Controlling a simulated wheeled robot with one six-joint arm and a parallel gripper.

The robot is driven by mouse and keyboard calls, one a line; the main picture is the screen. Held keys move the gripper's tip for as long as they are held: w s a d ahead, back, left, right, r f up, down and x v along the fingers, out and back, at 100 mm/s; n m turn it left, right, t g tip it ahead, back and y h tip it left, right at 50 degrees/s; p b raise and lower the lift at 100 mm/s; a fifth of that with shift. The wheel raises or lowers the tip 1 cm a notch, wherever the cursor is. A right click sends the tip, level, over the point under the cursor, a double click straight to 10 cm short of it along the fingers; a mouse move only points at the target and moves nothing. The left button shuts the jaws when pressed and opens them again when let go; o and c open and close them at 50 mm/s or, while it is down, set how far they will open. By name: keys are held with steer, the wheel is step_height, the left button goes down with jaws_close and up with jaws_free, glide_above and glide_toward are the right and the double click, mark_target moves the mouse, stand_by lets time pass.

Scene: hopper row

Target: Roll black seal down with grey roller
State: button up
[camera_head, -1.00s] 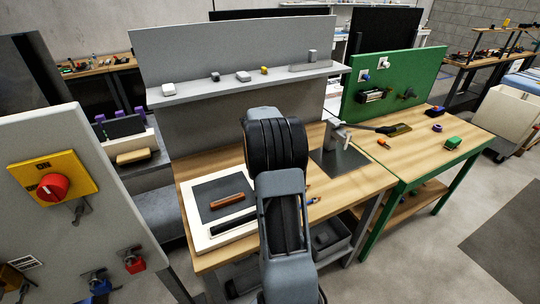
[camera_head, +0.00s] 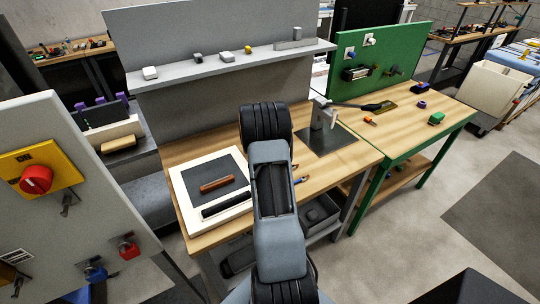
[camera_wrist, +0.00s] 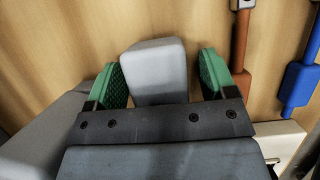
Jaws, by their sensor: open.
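In the wrist view my gripper (camera_wrist: 160,85) is open, with green ribbed pads on either side of a grey block (camera_wrist: 153,66). The block may be part of the grey roller; its full shape is hidden. A small gap shows at the right pad; contact at the left is unclear. In the head view my own arm hides the gripper. A black strip (camera_head: 228,204), probably the black seal, lies along the front of a white board (camera_head: 190,215) on the wooden bench. A brown bar (camera_head: 217,184) lies on the board's dark panel (camera_head: 205,171).
Brown-handled (camera_wrist: 240,50) and blue-handled (camera_wrist: 300,83) tools lie right of my gripper in the wrist view. A grey press-like fixture (camera_head: 322,115) stands at the bench's back right. A grey shelf (camera_head: 220,68) runs behind. A green bench (camera_head: 410,128) adjoins at right.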

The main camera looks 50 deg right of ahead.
steer(key=shift+c, duration=0.3)
steer(key=c, duration=1)
steer(key=o, duration=0.7)
steer(key=shift+r, duration=0.15)
steer(key=shift+r+p, duration=0.85)
steer(key=c, duration=0.7)
steer(key=shift+c, duration=0.2)
